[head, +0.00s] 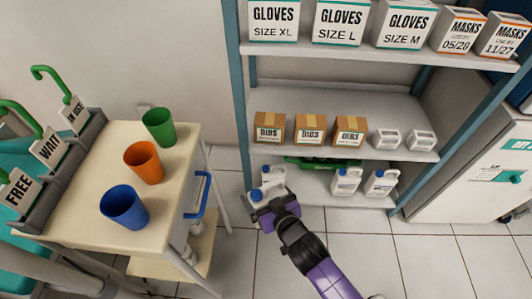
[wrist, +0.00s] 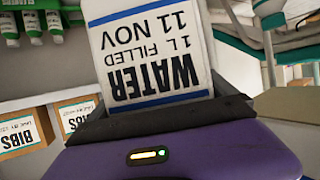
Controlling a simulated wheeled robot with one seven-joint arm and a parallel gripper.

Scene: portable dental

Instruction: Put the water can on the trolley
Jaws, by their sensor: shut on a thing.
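The water can (head: 268,178) is a white jug with a blue cap. In the wrist view its label on the can (wrist: 152,45) appears upside down and reads WATER, 1 L, filled 11 NOV. My gripper (head: 272,203) is shut on the can and holds it in front of the shelf's lower left end. The gripper jaws (wrist: 165,112) hide the near end of the can in the wrist view. The cream trolley (head: 176,185) stands to the left, with bare top surface beside its cups.
Green (head: 159,127), orange (head: 143,162) and blue (head: 123,206) cups stand on the trolley top. A blue handle (head: 199,196) is on its right side. Two similar jugs, one here (head: 345,182), are on the bottom shelf. Bib boxes (head: 310,129) sit above.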

